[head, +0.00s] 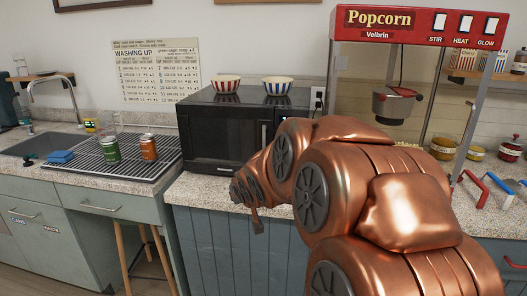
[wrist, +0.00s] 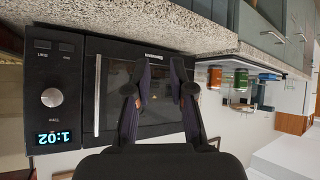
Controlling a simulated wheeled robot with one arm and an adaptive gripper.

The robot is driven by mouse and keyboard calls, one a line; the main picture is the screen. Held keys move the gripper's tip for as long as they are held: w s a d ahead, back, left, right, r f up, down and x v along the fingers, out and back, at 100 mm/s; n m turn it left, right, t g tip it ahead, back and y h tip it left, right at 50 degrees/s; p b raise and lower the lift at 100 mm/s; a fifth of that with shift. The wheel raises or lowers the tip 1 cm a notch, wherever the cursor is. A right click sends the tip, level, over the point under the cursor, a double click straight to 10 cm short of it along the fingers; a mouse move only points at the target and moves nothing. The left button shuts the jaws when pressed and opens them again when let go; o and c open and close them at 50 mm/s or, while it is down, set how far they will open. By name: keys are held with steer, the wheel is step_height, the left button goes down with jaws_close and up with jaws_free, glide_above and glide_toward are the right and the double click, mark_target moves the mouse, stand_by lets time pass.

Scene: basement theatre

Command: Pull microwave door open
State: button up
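The black microwave (head: 212,140) stands on the counter, and its door looks shut. Its upright metal handle (head: 263,134) is at the door's right side, just left of my copper arm. The wrist view is upside down and shows the microwave door (wrist: 118,77), the long silver handle (wrist: 98,95), a round dial (wrist: 51,97) and a lit display reading 1:02. My gripper (wrist: 160,68) has its two dark fingers apart with nothing between them. It faces the door, with the handle to the left of both fingers in that view. My arm hides the microwave's right part in the head view.
Two striped bowls (head: 226,85) stand on the microwave. A green can (head: 111,149) and an orange can (head: 148,147) stand on the drying rack to its left. A red popcorn machine (head: 415,24) is at right. The counter edge (head: 200,195) runs below the microwave.

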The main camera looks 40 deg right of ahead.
steer(key=w+d+r+t+h+b, duration=0.1)
steer(key=w+d+r+t, duration=0.1)
steer(key=d, duration=0.3)
steer(key=w+d+r+t+h+b, duration=0.1)
steer(key=d+t+b, duration=0.1)
steer(key=d, duration=0.3)
steer(key=t+b, duration=0.1)
steer(key=t, duration=0.3)
glide_toward(264, 142)
steer(key=x, duration=0.4)
steer(key=shift+f+x, duration=0.2)
steer(key=shift+x, duration=3.1)
steer(key=shift+d, duration=0.1)
steer(key=shift+c, duration=0.2)
steer(key=shift+s, duration=0.1)
jaws_close()
